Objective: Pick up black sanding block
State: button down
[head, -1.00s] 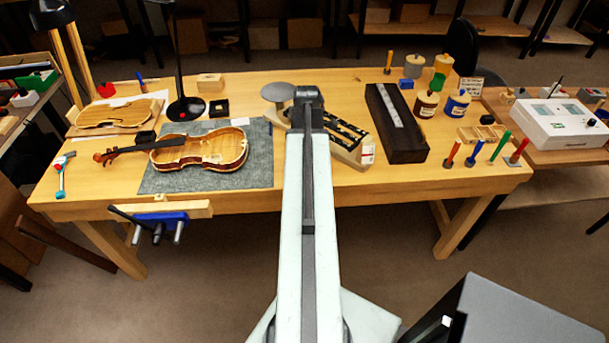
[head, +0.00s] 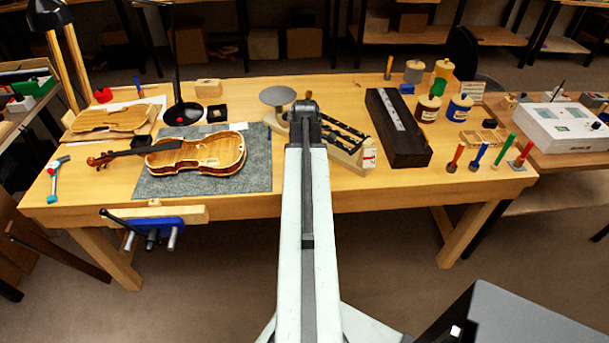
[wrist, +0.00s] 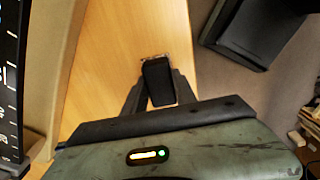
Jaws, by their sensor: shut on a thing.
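The black sanding block (wrist: 158,84) is in the wrist view, a dark rectangular block with a thin pale, speckled edge at its far end. My gripper (wrist: 158,92) is shut on it, with one dark finger against each side. The block shows in front of the wooden bench top (wrist: 115,60); I cannot tell whether it touches the wood or is clear of it. In the head view my own arm hides the gripper, and I cannot make out the block there.
A violin (head: 195,155) lies on a grey mat (head: 255,183) left of my arm. A long dark case-like block (head: 398,128), jars and coloured-handled tools stand to the right. A blue vise (head: 152,228) juts from the bench front. Bare bench top shows at the front right.

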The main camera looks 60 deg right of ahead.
notch_tip(320, 180, up, 10)
jog(key=p, duration=1)
jog(key=shift+r, duration=0.1)
jog(key=c, duration=2)
grip_release()
jog(key=shift+c, duration=0.9)
